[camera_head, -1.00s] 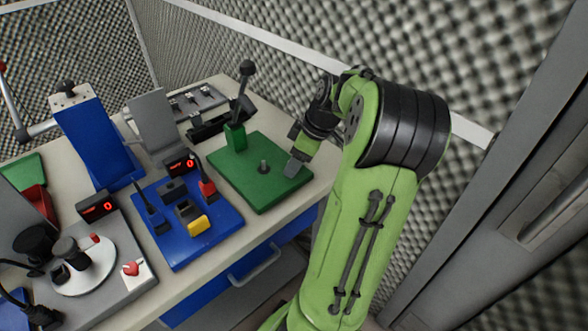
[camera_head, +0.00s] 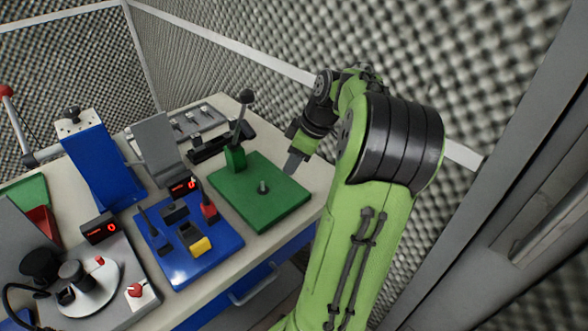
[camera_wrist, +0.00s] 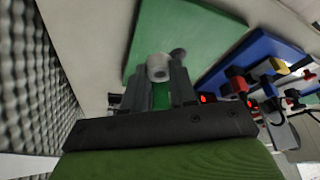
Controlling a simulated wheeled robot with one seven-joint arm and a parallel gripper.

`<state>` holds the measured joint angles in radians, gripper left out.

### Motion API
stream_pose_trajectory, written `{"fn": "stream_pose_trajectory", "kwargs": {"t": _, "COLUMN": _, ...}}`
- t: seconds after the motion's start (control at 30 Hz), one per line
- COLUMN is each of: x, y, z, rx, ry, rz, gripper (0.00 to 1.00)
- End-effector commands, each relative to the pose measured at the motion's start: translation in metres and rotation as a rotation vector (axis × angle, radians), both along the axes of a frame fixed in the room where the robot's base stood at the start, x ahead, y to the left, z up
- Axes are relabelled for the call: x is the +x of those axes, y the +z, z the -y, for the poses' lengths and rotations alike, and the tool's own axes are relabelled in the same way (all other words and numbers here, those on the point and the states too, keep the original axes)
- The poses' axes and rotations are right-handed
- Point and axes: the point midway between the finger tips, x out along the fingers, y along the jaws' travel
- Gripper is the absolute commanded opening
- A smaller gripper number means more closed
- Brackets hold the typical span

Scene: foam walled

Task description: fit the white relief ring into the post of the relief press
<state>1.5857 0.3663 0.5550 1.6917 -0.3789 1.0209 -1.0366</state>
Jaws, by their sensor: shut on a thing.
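The relief press is a green base plate (camera_head: 238,198) with an upright grey post (camera_head: 263,187) near its middle and a black-knobbed lever (camera_head: 240,125) at its far left corner. My gripper (camera_head: 291,165) is by the plate's right far edge, apart from the post. In the wrist view my gripper (camera_wrist: 160,85) is shut on the white relief ring (camera_wrist: 159,67), held at its fingertips over the green plate (camera_wrist: 190,25). The dark post (camera_wrist: 178,54) shows just right of the ring. The ring is not around the post. The ring cannot be made out in the head view.
A blue board (camera_head: 190,250) with connectors and a yellow block stands left of the press. A grey station with a white disc (camera_head: 92,292) is at the near left. A foam wall (camera_head: 270,100) rises close behind the table.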

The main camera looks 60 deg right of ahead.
Motion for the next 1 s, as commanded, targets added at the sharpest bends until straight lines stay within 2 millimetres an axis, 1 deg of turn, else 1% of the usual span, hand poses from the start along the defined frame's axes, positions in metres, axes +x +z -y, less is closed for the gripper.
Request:
{"fn": "stream_pose_trajectory", "kwargs": {"t": 0.03, "x": 0.0, "y": 0.017, "z": 0.001, "rx": -0.003, "ry": -0.001, "rz": 0.0, "gripper": 0.0}}
{"fn": "stream_pose_trajectory", "kwargs": {"t": 0.1, "x": 0.0, "y": 0.028, "z": 0.0, "rx": -0.001, "ry": -0.001, "rz": 0.0, "gripper": 0.0}}
{"fn": "stream_pose_trajectory", "kwargs": {"t": 0.17, "x": 0.001, "y": 0.035, "z": 0.0, "rx": 0.002, "ry": 0.007, "rz": 0.001, "gripper": 0.0}}
{"fn": "stream_pose_trajectory", "kwargs": {"t": 0.27, "x": 0.009, "y": 0.042, "z": -0.004, "rx": 0.007, "ry": 0.065, "rz": 0.002, "gripper": 0.0}}
{"fn": "stream_pose_trajectory", "kwargs": {"t": 0.4, "x": 0.03, "y": 0.049, "z": -0.017, "rx": 0.013, "ry": 0.233, "rz": 0.006, "gripper": 0.0}}
{"fn": "stream_pose_trajectory", "kwargs": {"t": 0.5, "x": 0.044, "y": 0.048, "z": -0.028, "rx": 0.012, "ry": 0.357, "rz": 0.004, "gripper": 0.0}}
{"fn": "stream_pose_trajectory", "kwargs": {"t": 0.63, "x": 0.054, "y": 0.042, "z": -0.039, "rx": 0.007, "ry": 0.465, "rz": 0.0, "gripper": 0.0}}
{"fn": "stream_pose_trajectory", "kwargs": {"t": 0.8, "x": 0.058, "y": 0.036, "z": -0.044, "rx": 0.002, "ry": 0.521, "rz": -0.003, "gripper": 0.0}}
{"fn": "stream_pose_trajectory", "kwargs": {"t": 1.0, "x": 0.058, "y": 0.033, "z": -0.044, "rx": 0.001, "ry": 0.527, "rz": -0.001, "gripper": 0.0}}
